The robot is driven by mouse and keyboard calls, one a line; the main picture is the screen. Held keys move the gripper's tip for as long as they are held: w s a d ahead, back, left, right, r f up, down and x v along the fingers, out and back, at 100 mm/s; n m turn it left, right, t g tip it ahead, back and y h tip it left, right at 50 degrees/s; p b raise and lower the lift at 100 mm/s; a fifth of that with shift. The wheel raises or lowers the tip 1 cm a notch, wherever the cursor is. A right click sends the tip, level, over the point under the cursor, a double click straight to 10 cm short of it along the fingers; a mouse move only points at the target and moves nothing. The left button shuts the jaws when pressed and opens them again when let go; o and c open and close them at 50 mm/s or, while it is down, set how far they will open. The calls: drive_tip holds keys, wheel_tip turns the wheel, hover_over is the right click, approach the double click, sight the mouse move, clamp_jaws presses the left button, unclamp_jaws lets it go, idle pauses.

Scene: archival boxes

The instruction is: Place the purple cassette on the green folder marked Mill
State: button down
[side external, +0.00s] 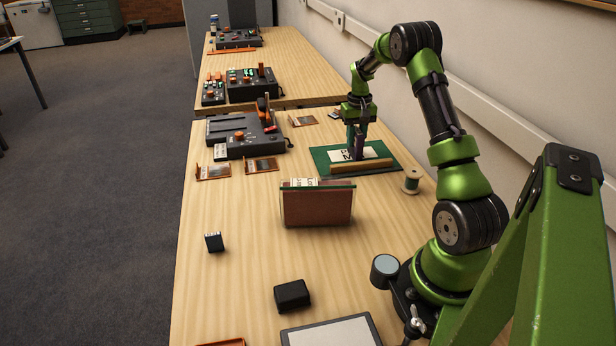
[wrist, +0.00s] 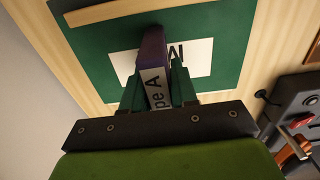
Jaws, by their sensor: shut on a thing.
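My gripper (side external: 358,152) is shut on the purple cassette (wrist: 152,48), which stands upright between the green fingers (wrist: 158,92). The cassette has a white label reading "pe A" in the wrist view; in the side view it is a small dark upright shape (side external: 361,145). The green folder (side external: 321,155) lies flat beneath, with a white label (side external: 340,156) partly hidden by the cassette and gripper. Only a few large letters of the label show. The cassette is over the folder's label area. I cannot tell whether it touches the folder. The folder also fills much of the wrist view (wrist: 110,48).
A wooden bar (side external: 361,166) lies along the folder's near side. A thread spool (side external: 412,181) stands to its right, and a brown box (side external: 317,207) stands in front. A dark machine (side external: 235,148) is to the left. Small black boxes (side external: 292,296) (side external: 214,242) sit nearer the front.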

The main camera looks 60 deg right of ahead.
drive_tip(key=shift+f, duration=0.2)
drive_tip(key=c, duration=0.9)
unclamp_jaws()
drive_tip(key=shift+r, duration=0.1)
